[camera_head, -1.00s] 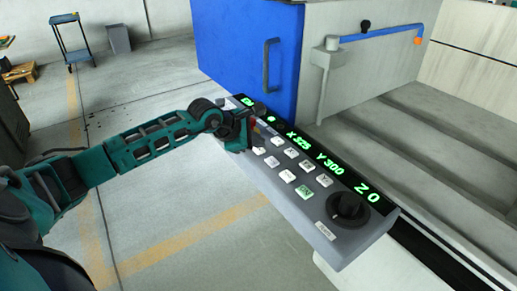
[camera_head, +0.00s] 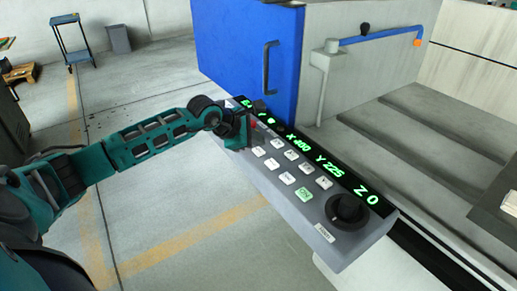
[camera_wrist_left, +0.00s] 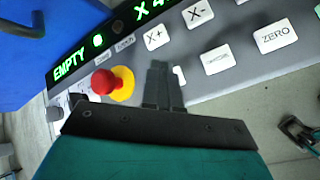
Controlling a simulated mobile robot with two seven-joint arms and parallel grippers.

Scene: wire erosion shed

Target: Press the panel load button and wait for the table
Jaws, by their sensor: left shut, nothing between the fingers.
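The control panel (camera_head: 262,178) slants across the middle of the head view, with rows of pale buttons and one bright green button (camera_head: 303,194). Its green display (camera_head: 316,157) reads X 400, Y 225, Z 0; the wrist view also shows EMPTY. My left gripper (camera_head: 244,142) is shut and empty at the panel's far left end. In the left wrist view its fingertips (camera_wrist_left: 160,72) lie over the panel beside the red stop knob (camera_wrist_left: 103,82). They partly hide a pale button; I cannot tell contact or read its label. A grey table edge (camera_head: 508,205) shows at the far right.
A blue cabinet door (camera_head: 240,55) with a dark handle stands behind the panel. A black dial (camera_head: 347,208) sits at the panel's near end. A dark jaw-like piece (camera_wrist_left: 300,133), possibly my right gripper, shows in the wrist view.

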